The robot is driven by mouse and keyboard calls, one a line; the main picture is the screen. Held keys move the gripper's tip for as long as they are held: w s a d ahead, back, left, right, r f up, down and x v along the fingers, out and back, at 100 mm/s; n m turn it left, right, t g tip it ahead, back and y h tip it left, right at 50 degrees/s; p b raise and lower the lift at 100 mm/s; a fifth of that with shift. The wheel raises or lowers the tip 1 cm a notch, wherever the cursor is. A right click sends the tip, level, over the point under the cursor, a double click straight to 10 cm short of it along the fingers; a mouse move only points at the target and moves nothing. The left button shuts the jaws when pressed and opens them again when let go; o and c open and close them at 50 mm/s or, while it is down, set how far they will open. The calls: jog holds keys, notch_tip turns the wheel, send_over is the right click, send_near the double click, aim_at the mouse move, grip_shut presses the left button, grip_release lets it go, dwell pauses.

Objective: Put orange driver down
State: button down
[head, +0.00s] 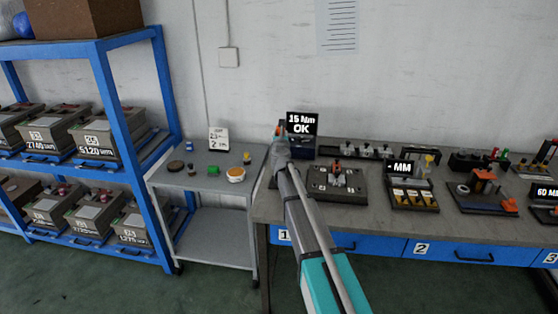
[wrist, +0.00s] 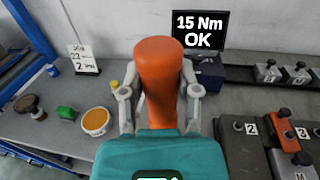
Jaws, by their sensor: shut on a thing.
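The orange driver (wrist: 158,68) stands out in the middle of the wrist view. My gripper (wrist: 160,95) is shut on it, one grey finger on each side. In the head view my gripper (head: 280,138) is at the left end of the workbench (head: 268,210), in front of the small screen (head: 302,123) reading "15 Nm OK". Only a little orange of the driver shows there. The driver's lower end is hidden, so I cannot tell whether it touches anything.
A grey cart (head: 205,183) left of the bench holds a bowl with orange contents (head: 235,174), a green item (head: 213,169) and a sign (head: 219,139). Right of my gripper stands a dark fixture (head: 322,184). A blue shelf (head: 113,101) with several bins is at left.

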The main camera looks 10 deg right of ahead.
jog(key=shift+f+b, duration=1.95)
jog(key=shift+f, duration=0.3)
jog(key=shift+f+b, duration=1.85)
jog(key=shift+f, duration=0.15)
jog(key=shift+c, duration=1.6)
grip_release()
